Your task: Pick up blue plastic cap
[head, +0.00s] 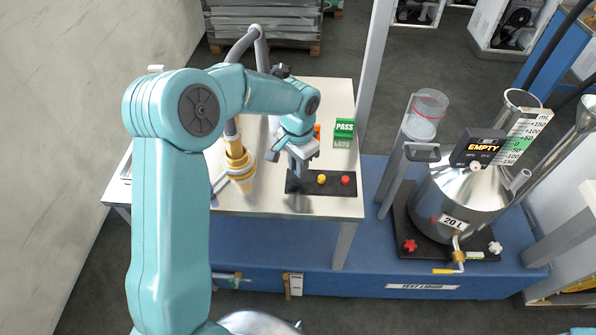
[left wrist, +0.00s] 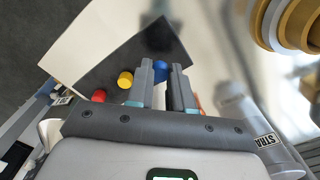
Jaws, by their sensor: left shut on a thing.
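The blue plastic cap (left wrist: 161,70) shows in the left wrist view between the two fingers of my left gripper (left wrist: 161,88), which is shut on it. In the head view my left gripper (head: 298,172) points down over the left part of the black mat (head: 333,189), and the blue cap is hidden there. I cannot tell whether the cap still touches the mat. A yellow cap (head: 321,179) and a red cap (head: 345,181) sit on the mat to the right of the gripper. My right gripper is not in view.
The mat lies near the front right edge of the light table (head: 330,210). A gold-ringed stand (head: 238,165) is left of the gripper. A green PASS block (head: 344,129) is behind the mat. A steel tank (head: 455,205) with an EMPTY display stands at right.

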